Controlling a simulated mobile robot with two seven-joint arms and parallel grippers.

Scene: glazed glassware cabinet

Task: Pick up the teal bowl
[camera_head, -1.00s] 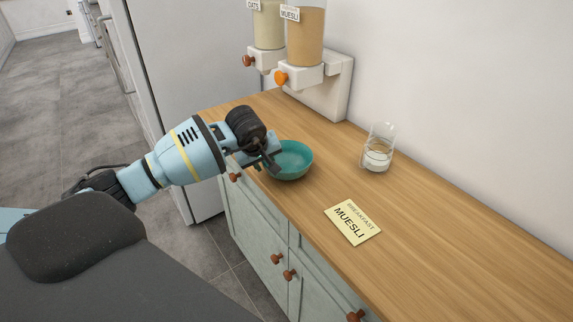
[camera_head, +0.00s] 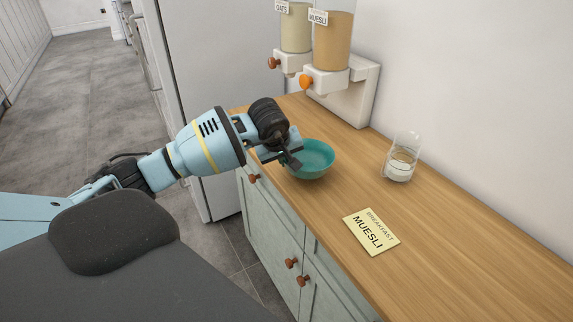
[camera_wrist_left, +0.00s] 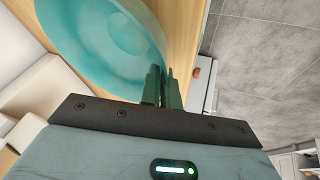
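The teal bowl (camera_head: 316,158) is upright near the left edge of the wooden counter, in front of the cereal dispensers. It seems to be slightly above the counter; the gap is hard to see. My left gripper (camera_head: 291,152) is at the bowl's left rim. In the left wrist view the bowl (camera_wrist_left: 100,40) fills the upper left, and the two close-set fingers of the left gripper (camera_wrist_left: 162,88) pinch its rim. My right gripper is not in view.
A glass (camera_head: 400,160) with white contents stands right of the bowl. A yellow muesli card (camera_head: 371,231) lies on the counter (camera_head: 440,255) nearer the front. Two dispensers (camera_head: 330,45) stand behind, against the wall. A white fridge-like cabinet (camera_head: 215,80) stands at the left.

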